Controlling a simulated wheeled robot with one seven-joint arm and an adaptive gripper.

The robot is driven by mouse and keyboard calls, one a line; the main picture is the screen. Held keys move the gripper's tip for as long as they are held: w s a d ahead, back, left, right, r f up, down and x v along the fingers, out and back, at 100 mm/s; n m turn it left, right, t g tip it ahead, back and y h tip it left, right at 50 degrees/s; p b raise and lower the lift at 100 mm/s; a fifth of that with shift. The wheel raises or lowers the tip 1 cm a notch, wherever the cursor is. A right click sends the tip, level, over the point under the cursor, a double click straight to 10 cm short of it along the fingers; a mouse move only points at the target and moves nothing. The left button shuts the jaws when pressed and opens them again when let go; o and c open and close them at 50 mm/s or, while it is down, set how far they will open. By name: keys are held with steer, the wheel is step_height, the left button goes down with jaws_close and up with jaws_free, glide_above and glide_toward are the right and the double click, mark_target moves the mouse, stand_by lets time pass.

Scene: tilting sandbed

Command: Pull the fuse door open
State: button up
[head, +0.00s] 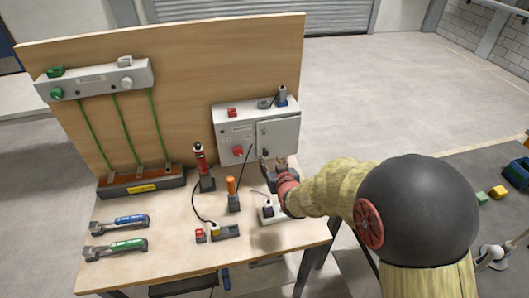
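A light grey control box (232,120) is fixed to the wooden backboard at the right. Its right part carries the fuse door (279,137), a grey panel with a small dark detail near its left edge. The door looks closed. My gripper (272,162) is just below and in front of the door's lower edge, seen small from behind. Whether it touches the door, and whether its fingers are open or shut, I cannot tell.
A red knob (238,151) sits left of the door. A red-topped tester (199,160), an orange-handled tool (232,190) and a white socket block (270,212) stand near my gripper. Two torque wrenches (118,222) (115,250) lie at the front left of the bench.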

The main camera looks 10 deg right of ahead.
mark_target(266, 154)
steer(key=b+x, duration=0.1)
steer(key=x, duration=0.6)
steer(key=shift+w+f, duration=0.1)
steer(key=shift+w, duration=0.05)
steer(key=c, duration=0.4)
jaws_close()
stand_by(0.4)
